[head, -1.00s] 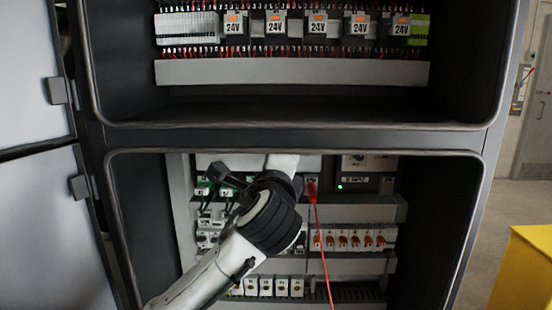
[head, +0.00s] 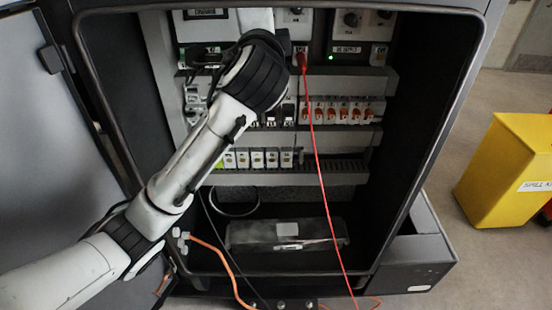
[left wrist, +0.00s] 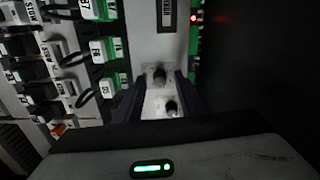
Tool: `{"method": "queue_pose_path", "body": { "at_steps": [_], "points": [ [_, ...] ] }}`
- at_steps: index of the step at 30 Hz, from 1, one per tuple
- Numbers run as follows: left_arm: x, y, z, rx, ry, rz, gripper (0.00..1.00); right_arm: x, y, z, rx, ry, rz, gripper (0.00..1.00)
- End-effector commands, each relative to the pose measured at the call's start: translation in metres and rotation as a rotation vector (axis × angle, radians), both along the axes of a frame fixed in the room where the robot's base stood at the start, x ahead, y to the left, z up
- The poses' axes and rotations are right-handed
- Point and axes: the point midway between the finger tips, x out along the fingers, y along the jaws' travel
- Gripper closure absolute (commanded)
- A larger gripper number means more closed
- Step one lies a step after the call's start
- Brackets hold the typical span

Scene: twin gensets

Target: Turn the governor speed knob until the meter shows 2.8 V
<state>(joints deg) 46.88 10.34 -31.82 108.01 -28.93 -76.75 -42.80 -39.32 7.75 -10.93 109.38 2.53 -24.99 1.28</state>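I cannot tell which one is the governor speed knob. My left gripper (left wrist: 159,80) is open, its dark fingers on either side of the knobs with gaps beside them. A small display (left wrist: 167,13) lies sideways above the knobs; its reading is illegible. In the head view a display panel (head: 204,13) shows at the upper left, also unreadable. My left arm hides the left gripper and the knobs there. My right gripper is not in view.
Green terminal blocks (left wrist: 104,48) stand left of the fingers. A red lead (head: 314,130) hangs from the panel past the orange-switched breakers (head: 340,112). More knobs (head: 351,19) sit at the upper right. The open cabinet door (head: 50,150) is at left, a yellow bin (head: 505,165) at right.

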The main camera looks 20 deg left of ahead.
Motion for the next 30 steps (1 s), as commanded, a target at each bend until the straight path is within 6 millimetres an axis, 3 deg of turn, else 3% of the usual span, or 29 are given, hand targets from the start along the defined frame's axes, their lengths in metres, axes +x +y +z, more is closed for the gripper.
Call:
{"method": "queue_pose_path", "body": {
  "at_steps": [12, 30],
  "points": [
    [0.0001, -0.0006, -0.0012, -0.644, -0.184, -0.001, 0.64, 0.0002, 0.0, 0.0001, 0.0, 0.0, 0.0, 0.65],
    [0.0003, -0.0008, -0.0014, -1.457, -0.419, 0.0, 0.64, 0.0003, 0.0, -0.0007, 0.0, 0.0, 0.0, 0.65]
  ]
}}
